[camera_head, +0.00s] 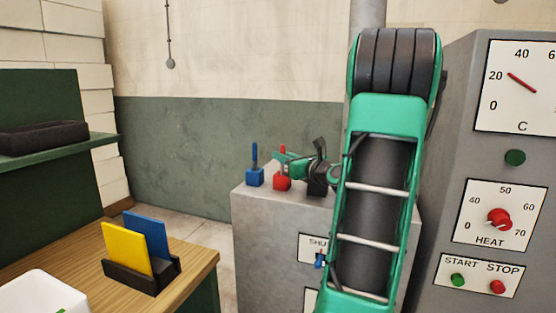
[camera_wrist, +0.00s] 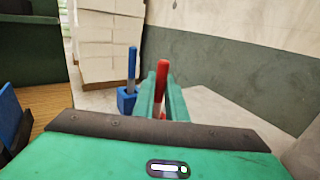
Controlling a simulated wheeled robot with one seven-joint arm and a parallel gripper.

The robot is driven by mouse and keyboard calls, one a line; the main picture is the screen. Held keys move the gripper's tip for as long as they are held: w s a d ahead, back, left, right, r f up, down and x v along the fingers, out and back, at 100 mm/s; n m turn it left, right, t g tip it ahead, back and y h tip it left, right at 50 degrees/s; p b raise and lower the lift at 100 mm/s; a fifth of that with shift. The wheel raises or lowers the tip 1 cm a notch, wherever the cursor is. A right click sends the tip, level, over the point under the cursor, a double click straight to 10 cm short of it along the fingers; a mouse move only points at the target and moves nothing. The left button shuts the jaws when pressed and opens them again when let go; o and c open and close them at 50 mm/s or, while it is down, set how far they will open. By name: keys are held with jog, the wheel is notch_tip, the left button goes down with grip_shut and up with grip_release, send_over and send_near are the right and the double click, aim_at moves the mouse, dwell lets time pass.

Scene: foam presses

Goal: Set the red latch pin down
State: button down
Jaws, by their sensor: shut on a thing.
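The red latch pin (camera_head: 283,151) stands upright between the green fingers of my gripper (camera_head: 281,158) above the grey cabinet. In the wrist view the pin (camera_wrist: 162,85) rises between the two fingers (camera_wrist: 161,92), which are shut on it. A red block (camera_head: 281,182) sits on the cabinet top directly below the pin in the head view. The fingers cover part of the pin, so I cannot tell whether its lower end is inside the block.
A blue block (camera_head: 254,178) with an upright blue pin (camera_head: 254,155) stands just left of the red one. A black block (camera_head: 317,186) is to the right. The dial panel (camera_head: 455,150) stands right of my arm. A wooden bench (camera_head: 205,262) is at lower left.

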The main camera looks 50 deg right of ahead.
jog(key=shift+f, duration=0.1)
jog(key=c, duration=1.8)
grip_release()
jog(key=shift+o, duration=0.2)
jog(key=shift+s, duration=0.1)
jog(key=s+a, duration=0.2)
jog(key=s, duration=0.9)
jog(key=shift+s+a, duration=0.15)
jog(key=shift+s, duration=0.1)
